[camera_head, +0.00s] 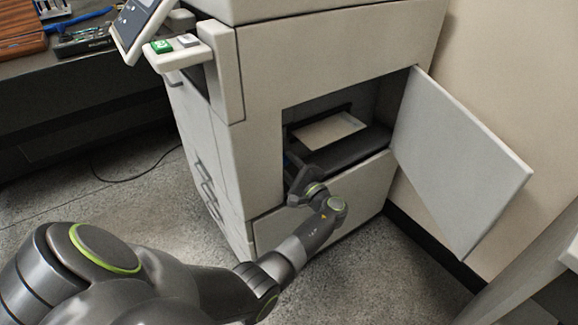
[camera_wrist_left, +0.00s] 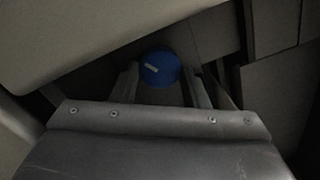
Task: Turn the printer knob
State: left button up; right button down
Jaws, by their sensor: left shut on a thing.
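The printer (camera_head: 262,95) is a large light grey machine with an open compartment in its side. My left gripper (camera_head: 293,172) reaches into the left part of that compartment. In the left wrist view, the blue round printer knob (camera_wrist_left: 160,68) with a short pale mark sits between the two fingers of my left gripper (camera_wrist_left: 162,82). The fingers are shut on the knob, one on each side. The pale mark is slightly tilted. In the head view the knob is mostly hidden by the gripper and the compartment edge. My right gripper is not in view.
The printer door (camera_head: 460,165) stands open to the right. A pale sheet (camera_head: 328,130) lies on a dark tray inside the compartment. A control panel (camera_head: 140,25) juts out at the upper left. A dark desk (camera_head: 75,85) with tools stands behind.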

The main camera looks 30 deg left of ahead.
pick_arm(q)
jog(key=o, duration=1)
jog(key=shift+c, duration=0.2)
